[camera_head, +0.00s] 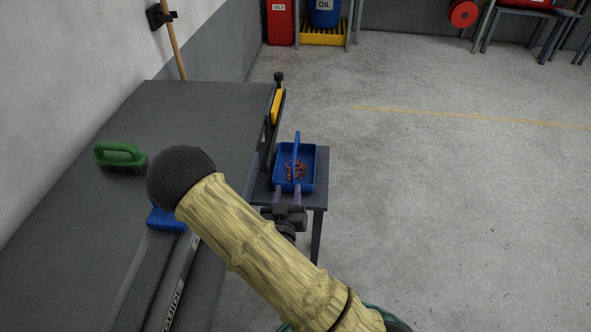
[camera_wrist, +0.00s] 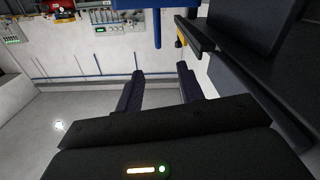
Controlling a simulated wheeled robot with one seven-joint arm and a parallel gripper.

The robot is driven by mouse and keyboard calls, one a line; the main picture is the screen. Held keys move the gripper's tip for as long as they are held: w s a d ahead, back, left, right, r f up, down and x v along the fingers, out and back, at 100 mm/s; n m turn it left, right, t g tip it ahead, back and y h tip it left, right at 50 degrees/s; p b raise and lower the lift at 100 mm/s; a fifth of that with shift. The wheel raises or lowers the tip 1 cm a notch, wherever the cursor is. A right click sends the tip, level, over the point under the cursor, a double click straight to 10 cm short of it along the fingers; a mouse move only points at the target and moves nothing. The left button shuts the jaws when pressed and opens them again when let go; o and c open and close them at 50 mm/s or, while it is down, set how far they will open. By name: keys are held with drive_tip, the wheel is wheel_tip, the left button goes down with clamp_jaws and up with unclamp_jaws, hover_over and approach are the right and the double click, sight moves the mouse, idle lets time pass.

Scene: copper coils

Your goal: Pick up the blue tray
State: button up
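The blue tray (camera_head: 312,172) sits on a small dark stand beside the long table in the head view.
The long dark table (camera_head: 205,105) is left of the stand (camera_head: 322,160). A green brush (camera_head: 120,155) and a blue object (camera_head: 165,219), partly hidden by my arm, lie on it. A black-and-yellow tool (camera_head: 276,108) is at the table's right edge. The floor to the right is clear.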

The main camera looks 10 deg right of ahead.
sight(292, 166)
drive_tip(key=shift+w+d+f+b, duration=0.15)
drive_tip(key=shift+w+b, duration=0.15)
drive_tip(key=shift+b, duration=0.75)
drive_tip(key=shift+w+a+f+b, duration=0.1)
drive_tip(key=shift+w+b, duration=0.2)
drive_tip(key=shift+b, duration=0.7)
drive_tip(key=b, duration=0.2)
drive_tip(key=shift+w+d+b, duration=0.25)
drive_tip(key=shift+d+b, duration=0.05)
drive_tip(key=x, duration=0.6)
drive_tip(key=shift+w+d+r, duration=0.1)
drive_tip(key=shift+w+r, duration=0.1)
drive_tip(key=shift+w, duration=0.05)
drive_tip(key=shift+w+d, duration=0.1)
drive_tip(key=shift+w, duration=0.35)
drive_tip(key=shift+f+x, duration=0.15)
drive_tip(key=shift+x, duration=1.15)
drive_tip(key=shift+f+x, duration=0.15)
drive_tip(key=shift+x, duration=1.15)
clamp_jaws()
